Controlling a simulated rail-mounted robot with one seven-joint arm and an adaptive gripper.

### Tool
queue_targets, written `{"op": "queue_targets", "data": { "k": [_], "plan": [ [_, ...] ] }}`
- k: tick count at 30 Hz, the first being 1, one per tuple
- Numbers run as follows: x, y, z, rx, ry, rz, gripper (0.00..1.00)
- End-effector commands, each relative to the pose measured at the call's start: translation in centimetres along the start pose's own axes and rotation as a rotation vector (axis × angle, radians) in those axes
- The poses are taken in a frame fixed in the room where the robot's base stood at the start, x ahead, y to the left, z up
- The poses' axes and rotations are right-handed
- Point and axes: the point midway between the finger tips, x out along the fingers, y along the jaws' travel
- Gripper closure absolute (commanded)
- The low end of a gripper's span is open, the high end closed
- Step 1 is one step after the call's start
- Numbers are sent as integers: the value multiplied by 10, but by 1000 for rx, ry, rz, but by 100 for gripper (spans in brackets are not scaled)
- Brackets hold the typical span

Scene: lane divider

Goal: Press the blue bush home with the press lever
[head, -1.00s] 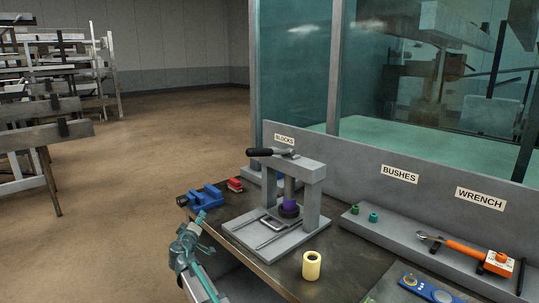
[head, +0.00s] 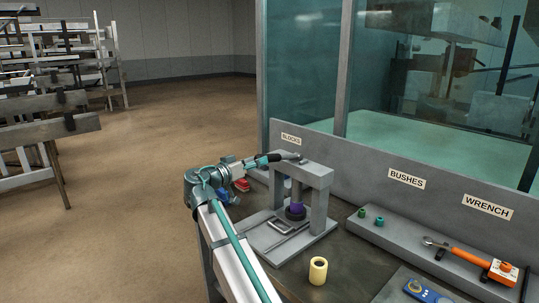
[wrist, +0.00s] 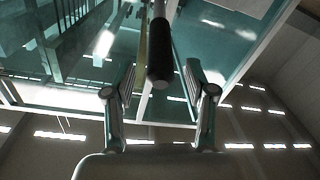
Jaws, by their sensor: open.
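The press (head: 324,205) is a grey frame on a base plate on the bench. Its lever (head: 289,156) is at the top, with a black grip pointing left. A blue-violet bush (head: 296,208) stands under the ram, in a dark round holder; how deep it sits is hard to tell. My gripper (head: 264,160) is at the lever's grip end, partly hiding it. In the wrist view, the black grip (wrist: 160,65) reaches in between the two spread fingers of my gripper (wrist: 160,85). The fingers look apart from it on both sides.
A yellow cylinder (head: 318,271) stands in front of the press. A red block (head: 242,185) is left of the press. A blue tool (head: 426,290) lies at front right.

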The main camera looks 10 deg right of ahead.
Motion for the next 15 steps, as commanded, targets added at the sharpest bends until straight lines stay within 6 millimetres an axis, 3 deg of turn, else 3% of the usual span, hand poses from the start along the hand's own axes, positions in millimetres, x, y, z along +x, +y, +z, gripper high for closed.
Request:
{"op": "queue_targets", "data": {
  "k": [6, 15],
  "plan": [
    [38, 1, -2, 0, -1, 2, 44],
    [62, 0, 0, 0, 0, 0, 44]
  ]
}}
